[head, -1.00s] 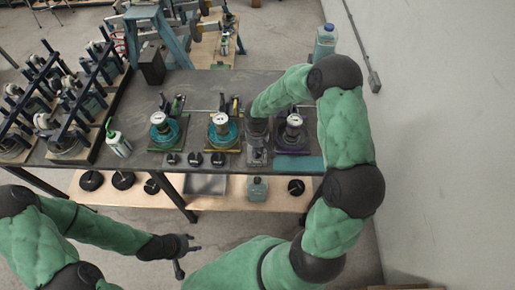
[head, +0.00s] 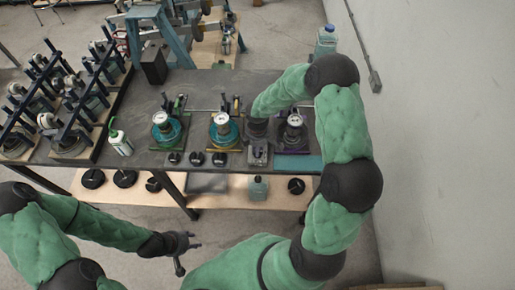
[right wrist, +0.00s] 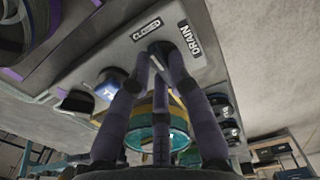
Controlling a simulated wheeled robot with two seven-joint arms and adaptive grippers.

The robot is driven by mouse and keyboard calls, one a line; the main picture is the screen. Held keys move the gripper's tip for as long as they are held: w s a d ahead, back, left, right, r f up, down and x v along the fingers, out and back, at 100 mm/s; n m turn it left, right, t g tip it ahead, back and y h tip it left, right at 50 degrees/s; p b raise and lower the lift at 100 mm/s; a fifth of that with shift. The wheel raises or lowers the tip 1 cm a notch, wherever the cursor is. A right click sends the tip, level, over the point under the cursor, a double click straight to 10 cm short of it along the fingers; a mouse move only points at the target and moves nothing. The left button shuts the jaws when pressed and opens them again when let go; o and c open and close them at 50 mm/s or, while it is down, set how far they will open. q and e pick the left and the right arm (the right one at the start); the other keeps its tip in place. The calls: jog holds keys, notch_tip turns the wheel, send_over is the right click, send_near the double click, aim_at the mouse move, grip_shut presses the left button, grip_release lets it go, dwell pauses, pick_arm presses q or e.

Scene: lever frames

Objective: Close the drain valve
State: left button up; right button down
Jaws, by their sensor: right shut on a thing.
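The drain valve's grey panel (head: 258,158) is on the workbench, between two gauge units. In the right wrist view the panel (right wrist: 118,58) carries a DRAIN label (right wrist: 190,39) and a CLOSED label (right wrist: 147,28). My right gripper (right wrist: 160,52) reaches down to the panel, its fingers drawn together just beside these two labels. It is shut on the drain valve's handle, which its fingers mostly hide. In the head view my right gripper (head: 258,138) covers the top of the panel. My left gripper (head: 190,254) is open and empty, in front of the bench and away from the valve.
A white bottle (head: 120,142) stands at the left, a blue one (head: 325,40) at the back right. A wall (head: 440,130) bounds the right side.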

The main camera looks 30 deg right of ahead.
jog(key=c, duration=1.1)
grip_release()
jog(key=shift+c, duration=0.2)
notch_tip(320, 180, up, 12)
